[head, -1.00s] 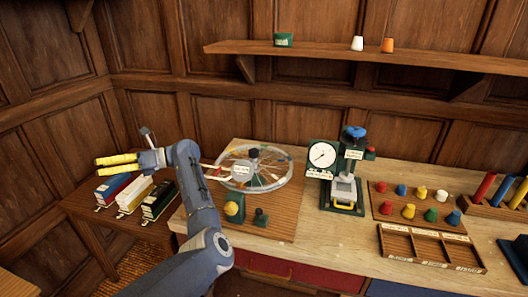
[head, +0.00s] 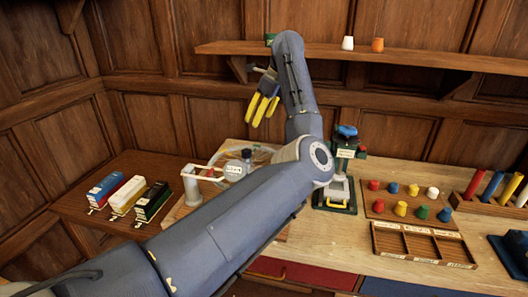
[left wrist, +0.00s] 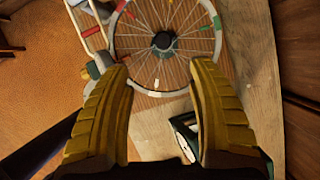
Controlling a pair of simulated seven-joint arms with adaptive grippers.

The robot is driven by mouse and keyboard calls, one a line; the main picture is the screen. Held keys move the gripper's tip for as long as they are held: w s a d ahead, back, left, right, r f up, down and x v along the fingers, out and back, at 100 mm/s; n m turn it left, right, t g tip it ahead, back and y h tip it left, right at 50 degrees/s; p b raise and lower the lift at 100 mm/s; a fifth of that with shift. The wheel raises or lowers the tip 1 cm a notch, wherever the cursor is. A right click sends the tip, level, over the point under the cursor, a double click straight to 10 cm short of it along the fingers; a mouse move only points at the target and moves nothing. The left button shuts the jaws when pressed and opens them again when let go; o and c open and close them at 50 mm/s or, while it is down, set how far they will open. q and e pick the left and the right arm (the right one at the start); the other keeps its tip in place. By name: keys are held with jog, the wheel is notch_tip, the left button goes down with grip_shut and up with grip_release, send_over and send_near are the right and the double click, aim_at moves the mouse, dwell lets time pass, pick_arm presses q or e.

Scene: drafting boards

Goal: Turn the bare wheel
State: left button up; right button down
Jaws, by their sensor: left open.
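The spoked wheel lies flat on a wooden board, mostly hidden by my left arm in the head view, where part of its rim and dark hub (head: 246,153) show. In the left wrist view the wheel (left wrist: 163,41) fills the top middle, with a grey rim, thin spokes and red, green, yellow and white pieces on them. My left gripper (head: 261,112) is open, with yellow fingers pointing down, raised above the bench. In the left wrist view its fingertips (left wrist: 160,67) are apart with nothing between them, over the near part of the wheel. My right gripper is not in view.
A white-and-red bracket (head: 200,171) and a white label (head: 233,170) are beside the wheel. A green stand with a blue top (head: 346,145) is to the right, near coloured pegs (head: 413,189) and a divided tray (head: 385,240). Three toy-like blocks (head: 127,197) stand left.

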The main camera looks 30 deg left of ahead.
aim_at(247, 150)
pick_arm(q)
jog(key=x, duration=1.7)
jog(key=shift+w+d+f, duration=0.1)
jog(key=shift+w+d, duration=0.2)
jog(key=shift+c, duration=0.3)
grip_shut()
